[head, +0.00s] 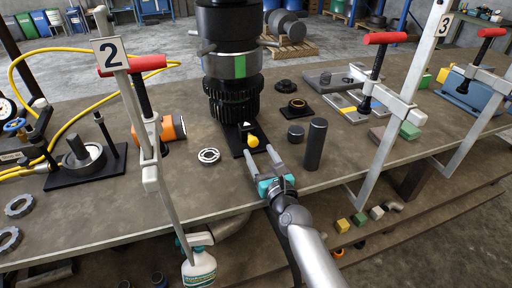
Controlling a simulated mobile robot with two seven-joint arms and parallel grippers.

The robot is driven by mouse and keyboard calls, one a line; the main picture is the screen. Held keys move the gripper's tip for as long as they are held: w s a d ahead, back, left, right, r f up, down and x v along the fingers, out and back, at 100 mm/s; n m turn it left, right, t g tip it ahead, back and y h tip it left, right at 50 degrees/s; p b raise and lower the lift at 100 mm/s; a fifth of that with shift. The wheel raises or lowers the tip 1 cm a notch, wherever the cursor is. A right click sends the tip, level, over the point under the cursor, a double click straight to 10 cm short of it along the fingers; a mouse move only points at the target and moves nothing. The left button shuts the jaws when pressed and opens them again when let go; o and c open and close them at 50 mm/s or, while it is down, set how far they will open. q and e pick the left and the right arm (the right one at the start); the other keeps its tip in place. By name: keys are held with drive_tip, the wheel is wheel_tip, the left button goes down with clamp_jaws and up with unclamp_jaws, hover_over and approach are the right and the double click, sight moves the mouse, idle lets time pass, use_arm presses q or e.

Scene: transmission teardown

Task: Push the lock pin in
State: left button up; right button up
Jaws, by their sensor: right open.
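A small yellow knob (252,141), which looks like the head of the lock pin, sits on a black base plate (237,147) at the foot of the transmission. The pin's shaft is hidden, so I cannot tell how deep it sits. The dark transmission stack (232,95), with toothed rings and a green mark, stands upright above the plate. My right gripper (260,150) is open, its two grey fingers pointing away from me just in front of the knob. I cannot tell whether it touches the knob. My left gripper is not in view.
A dark upright cylinder (315,144) and a shorter one (295,134) stand right of my right gripper. A pale ring (208,155) lies to its left. Red-handled clamps (145,64) stand along the front edge of the bench (215,193). A spray bottle (198,268) is in front, below the bench edge.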

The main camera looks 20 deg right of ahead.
sight(254, 143)
drive_tip(key=shift+w+a, duration=0.1)
drive_tip(key=shift+w, duration=1.75)
clamp_jaws()
